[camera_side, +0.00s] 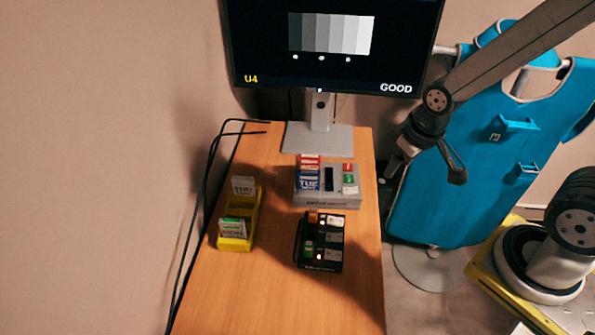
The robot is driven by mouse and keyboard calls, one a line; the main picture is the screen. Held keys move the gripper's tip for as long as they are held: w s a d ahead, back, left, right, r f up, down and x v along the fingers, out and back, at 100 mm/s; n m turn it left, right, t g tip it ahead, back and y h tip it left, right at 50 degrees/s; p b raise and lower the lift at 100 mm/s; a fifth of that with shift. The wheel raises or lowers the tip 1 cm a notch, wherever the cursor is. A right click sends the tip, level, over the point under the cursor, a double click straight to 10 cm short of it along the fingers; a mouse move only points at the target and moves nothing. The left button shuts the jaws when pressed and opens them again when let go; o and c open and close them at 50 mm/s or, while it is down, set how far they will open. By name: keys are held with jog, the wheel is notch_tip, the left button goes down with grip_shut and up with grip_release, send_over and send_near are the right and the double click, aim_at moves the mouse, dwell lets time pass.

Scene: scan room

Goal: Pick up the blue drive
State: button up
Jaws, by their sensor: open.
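The blue drive (309,183), with white letters that seem to read TUE, stands in the left part of a grey dock (328,201) near the back of the wooden table. A red and white drive (308,162) stands right behind it. My gripper (424,174) is open and empty, to the right of the dock and apart from it, out past the table's right edge in the picture. Its fingers point down. The lower part of the blue drive is hidden in the dock.
A yellow rack (235,244) with labelled cards stands at left. A black device (321,266) with small coloured pieces sits in front of the dock. A monitor (330,75) stands behind. Black cables run along the left edge. The table's front (280,305) is clear.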

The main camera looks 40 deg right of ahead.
jog(key=n+y, duration=0.3)
jog(key=n, duration=0.7)
send_over(310, 172)
jog(key=s+d, duration=0.1)
jog(key=d, duration=0.1)
jog(key=f, duration=1)
jog(key=shift+a+f, duration=0.2)
jog(key=shift+f, duration=0.15)
jog(key=shift+f, duration=0.1)
jog(key=shift+x, duration=1.2)
jog(key=shift+w+a, duration=0.1)
jog(key=shift+x, duration=2.55)
